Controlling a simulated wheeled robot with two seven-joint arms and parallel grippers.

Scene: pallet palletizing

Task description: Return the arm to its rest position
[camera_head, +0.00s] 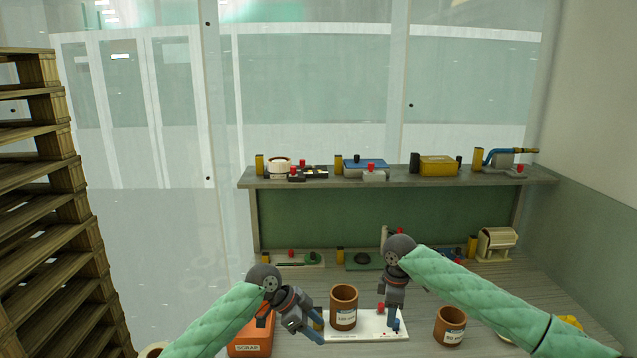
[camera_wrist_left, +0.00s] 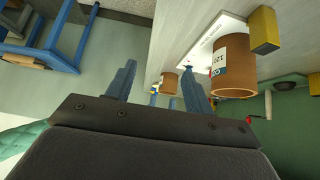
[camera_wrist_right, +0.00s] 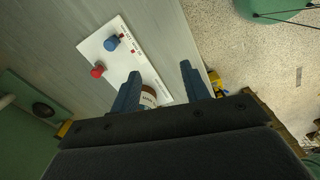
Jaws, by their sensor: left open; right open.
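My left gripper (camera_head: 314,328) is open and hangs low over the bench, just left of a brown labelled cup (camera_head: 343,309) on a white plate (camera_head: 368,330). In the left wrist view its two blue fingers (camera_wrist_left: 158,88) are apart, with no object gripped; the cup (camera_wrist_left: 234,70) stands to their right. My right gripper (camera_head: 392,326) is open over the right part of the white plate. In the right wrist view its fingers (camera_wrist_right: 160,85) are apart; a brown cup (camera_wrist_right: 148,97) shows partly behind one finger, seemingly beyond the jaws.
A second brown cup (camera_head: 450,326) stands right of my right gripper. An orange scrap bin (camera_head: 250,341) is beside my left forearm. A shelf (camera_head: 400,182) with several devices spans the back of the bench. A tall pallet stack (camera_head: 45,220) rises at the left.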

